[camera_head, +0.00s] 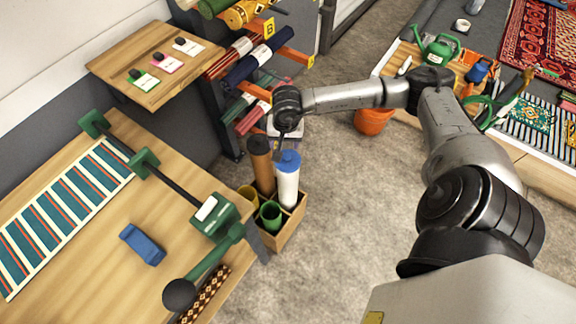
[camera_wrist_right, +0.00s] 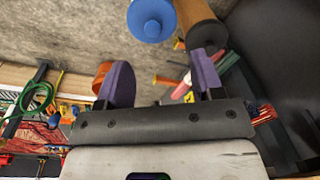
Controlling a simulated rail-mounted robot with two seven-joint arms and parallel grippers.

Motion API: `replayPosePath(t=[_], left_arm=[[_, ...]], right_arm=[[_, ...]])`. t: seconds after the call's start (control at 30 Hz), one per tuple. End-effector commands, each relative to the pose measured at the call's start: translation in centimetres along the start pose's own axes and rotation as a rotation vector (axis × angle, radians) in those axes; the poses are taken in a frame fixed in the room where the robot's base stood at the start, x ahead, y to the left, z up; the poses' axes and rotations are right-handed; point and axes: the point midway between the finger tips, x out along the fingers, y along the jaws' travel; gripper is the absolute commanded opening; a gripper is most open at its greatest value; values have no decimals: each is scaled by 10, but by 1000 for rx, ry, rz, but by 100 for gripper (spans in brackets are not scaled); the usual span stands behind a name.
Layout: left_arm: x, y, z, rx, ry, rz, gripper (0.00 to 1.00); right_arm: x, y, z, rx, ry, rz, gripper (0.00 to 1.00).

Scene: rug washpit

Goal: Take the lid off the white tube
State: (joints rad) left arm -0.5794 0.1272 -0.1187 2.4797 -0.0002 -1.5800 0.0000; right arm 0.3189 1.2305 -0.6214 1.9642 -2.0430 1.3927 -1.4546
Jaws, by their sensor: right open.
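The white tube (camera_head: 287,188) stands upright in a wooden box (camera_head: 287,229) on the floor. Its blue lid (camera_head: 289,162) sits on top. In the right wrist view the lid (camera_wrist_right: 151,19) is at the top edge, beyond the fingertips. My right gripper (camera_head: 281,143) is close behind the tube tops in the head view. In the wrist view the right gripper (camera_wrist_right: 161,80) is open, its purple-padded fingers apart with nothing between them. My left gripper is not in view.
A brown tube (camera_head: 260,164) stands beside the white one, with a green tube (camera_head: 270,214) and a yellow one (camera_head: 247,193) in the same box. A wooden workbench (camera_head: 95,258) is at left, a rack of rolled rugs (camera_head: 247,67) behind.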

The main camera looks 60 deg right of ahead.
Motion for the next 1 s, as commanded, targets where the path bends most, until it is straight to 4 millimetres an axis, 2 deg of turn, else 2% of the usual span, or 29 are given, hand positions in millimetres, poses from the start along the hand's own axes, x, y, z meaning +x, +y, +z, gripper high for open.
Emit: replayPosePath(t=[0.03,0.13,0.5,1.0], left_arm=[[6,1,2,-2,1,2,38],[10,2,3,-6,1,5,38],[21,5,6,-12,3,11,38],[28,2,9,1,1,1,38]], right_arm=[[5,5,-8,-8,29,24,61],[13,11,-17,-18,59,54,61],[72,15,-22,-20,64,60,61],[100,17,-24,-19,64,59,61]])
